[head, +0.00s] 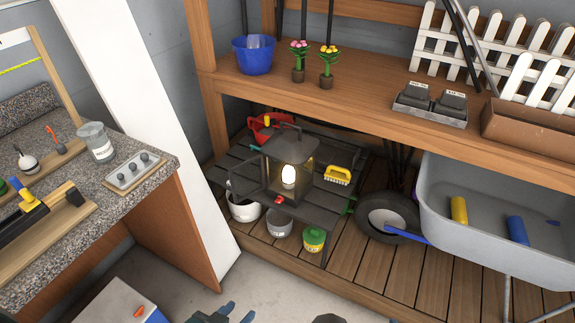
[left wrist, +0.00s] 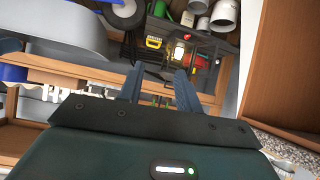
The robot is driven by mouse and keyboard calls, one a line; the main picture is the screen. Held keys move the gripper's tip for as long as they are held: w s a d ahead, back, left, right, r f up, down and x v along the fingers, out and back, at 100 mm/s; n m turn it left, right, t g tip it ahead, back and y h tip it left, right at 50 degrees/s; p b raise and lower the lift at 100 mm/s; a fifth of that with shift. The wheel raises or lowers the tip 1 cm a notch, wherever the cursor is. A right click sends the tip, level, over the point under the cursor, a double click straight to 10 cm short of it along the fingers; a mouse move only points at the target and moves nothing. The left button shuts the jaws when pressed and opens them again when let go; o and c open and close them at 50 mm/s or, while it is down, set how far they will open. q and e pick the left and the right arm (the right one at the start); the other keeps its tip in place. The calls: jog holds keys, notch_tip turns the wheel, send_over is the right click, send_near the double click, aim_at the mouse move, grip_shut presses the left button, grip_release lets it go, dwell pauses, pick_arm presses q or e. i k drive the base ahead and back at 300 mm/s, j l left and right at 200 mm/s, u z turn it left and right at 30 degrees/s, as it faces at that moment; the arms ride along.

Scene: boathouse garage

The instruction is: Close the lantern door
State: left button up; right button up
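The dark-framed lantern (head: 290,146) stands on a dark slatted table under the wooden shelf, with a glowing bulb inside. A thin framed panel at its lower left appears to be its door, swung outward; I cannot tell its exact angle. A small red piece (head: 278,201) shows at the lantern's lower front. The lit lantern also shows small in the left wrist view (left wrist: 179,52), beyond my fingers. My left gripper (head: 238,312) is at the bottom edge, empty, well short of the lantern. Its fingers stand apart in the left wrist view (left wrist: 160,88).
A yellow brush (head: 338,175) and a red watering can (head: 266,126) are near the lantern. Pots and a green-yellow tin (head: 314,239) stand below. A wheelbarrow (head: 500,220) is at right, a granite counter (head: 75,225) at left. The floor before the deck is partly clear.

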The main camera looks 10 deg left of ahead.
aim_at(296, 149)
jog(key=i+u, duration=0.1)
jog(key=i, duration=1.3)
jog(key=i+j, duration=0.1)
jog(key=j, duration=0.15)
